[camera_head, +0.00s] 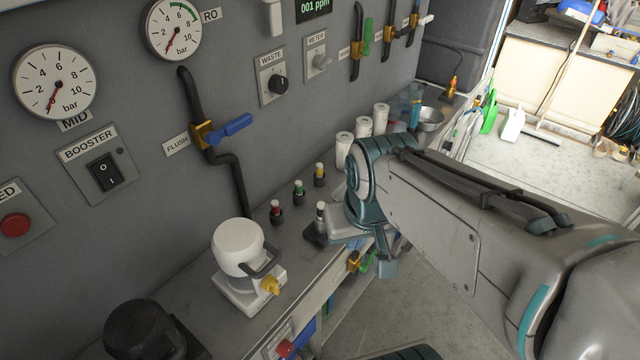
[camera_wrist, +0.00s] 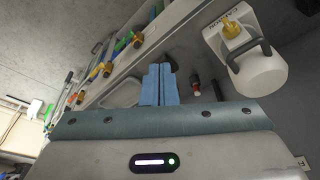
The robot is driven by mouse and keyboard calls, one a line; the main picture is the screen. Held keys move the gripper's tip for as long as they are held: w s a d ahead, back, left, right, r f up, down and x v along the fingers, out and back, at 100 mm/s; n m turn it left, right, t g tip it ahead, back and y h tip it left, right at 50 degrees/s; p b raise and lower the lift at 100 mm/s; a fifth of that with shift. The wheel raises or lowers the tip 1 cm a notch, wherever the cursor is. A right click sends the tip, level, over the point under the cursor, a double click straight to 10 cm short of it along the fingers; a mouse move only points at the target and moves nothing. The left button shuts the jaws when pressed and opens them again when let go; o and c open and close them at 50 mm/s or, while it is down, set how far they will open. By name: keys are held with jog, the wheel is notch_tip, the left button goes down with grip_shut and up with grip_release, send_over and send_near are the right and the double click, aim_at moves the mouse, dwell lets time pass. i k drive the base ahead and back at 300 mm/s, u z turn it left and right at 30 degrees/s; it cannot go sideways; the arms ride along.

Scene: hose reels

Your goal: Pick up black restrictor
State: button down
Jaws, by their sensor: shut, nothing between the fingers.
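I cannot tell which is the black restrictor. My gripper (camera_head: 386,267) hangs past the bench's front edge, to the right of the block and apart from it. In the wrist view its blue fingers (camera_wrist: 158,84) are together and empty. A red-topped fitting (camera_wrist: 195,84) shows right of them there, with a thin black piece (camera_wrist: 217,91) beyond.
A white canister (camera_head: 240,248) with a yellow tap stands on the bench (camera_head: 190,307), with a black rounded object (camera_head: 143,329) at its front left. The wall panel carries gauges, hoses and valves.

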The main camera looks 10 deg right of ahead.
aim_at(320, 205)
jog(key=z, duration=0.55)
jog(key=k, duration=1.3)
jog(key=z, duration=1)
jog(key=i, duration=1.85)
jog(key=u, duration=1.25)
jog(key=i, duration=0.45)
jog(key=u, duration=0.55)
